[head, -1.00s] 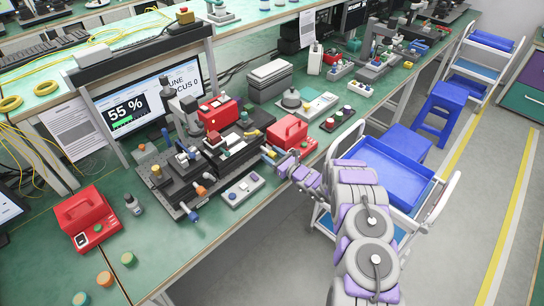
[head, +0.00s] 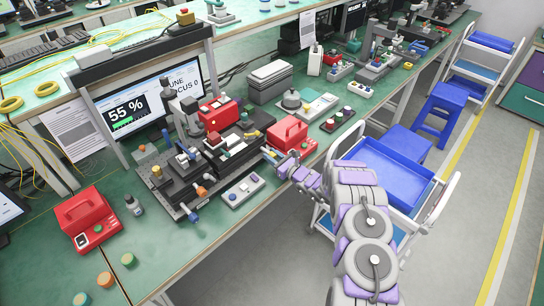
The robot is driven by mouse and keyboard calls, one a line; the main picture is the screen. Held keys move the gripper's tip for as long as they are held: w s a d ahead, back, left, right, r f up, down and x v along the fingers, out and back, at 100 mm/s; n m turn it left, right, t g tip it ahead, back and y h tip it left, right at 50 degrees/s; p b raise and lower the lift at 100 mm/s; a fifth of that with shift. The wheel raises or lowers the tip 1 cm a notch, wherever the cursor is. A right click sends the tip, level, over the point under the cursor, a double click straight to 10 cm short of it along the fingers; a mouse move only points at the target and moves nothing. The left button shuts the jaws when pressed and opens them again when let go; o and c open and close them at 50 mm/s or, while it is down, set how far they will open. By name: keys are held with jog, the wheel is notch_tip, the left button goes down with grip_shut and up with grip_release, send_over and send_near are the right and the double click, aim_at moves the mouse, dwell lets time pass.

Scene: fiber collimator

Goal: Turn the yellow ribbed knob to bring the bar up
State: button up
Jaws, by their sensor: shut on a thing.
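The fiber stage (head: 178,178), a dark block assembly with several coloured knobs, stands on the green bench. My arm reaches in from the lower right. My gripper (head: 271,155) is shut at the right end of the stage, on the yellow ribbed knob, which the jaws mostly hide. The monitor (head: 140,100) behind the stage reads 55 % with a short green bar under the number. Beside it is a text panel ending in "FOCUS 0", partly covered by the stage's upright post.
A red box (head: 287,134) stands close behind my gripper, and a grey button panel (head: 243,190) lies in front of the stage. Another red device (head: 88,218) is at the left. A blue-tray cart (head: 385,190) stands beside my arm.

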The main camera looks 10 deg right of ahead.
jog(key=shift+n+p, duration=0.7)
jog(key=shift+n, duration=0.2)
jog(key=shift+f+n, duration=0.1)
jog(key=shift+n, duration=1)
jog(key=n+b, duration=0.2)
jog(key=n, duration=0.2)
jog(key=shift+n, duration=0.3)
jog(key=o, duration=1.1)
jog(key=shift+c, duration=0.2)
jog(key=shift+d, duration=0.1)
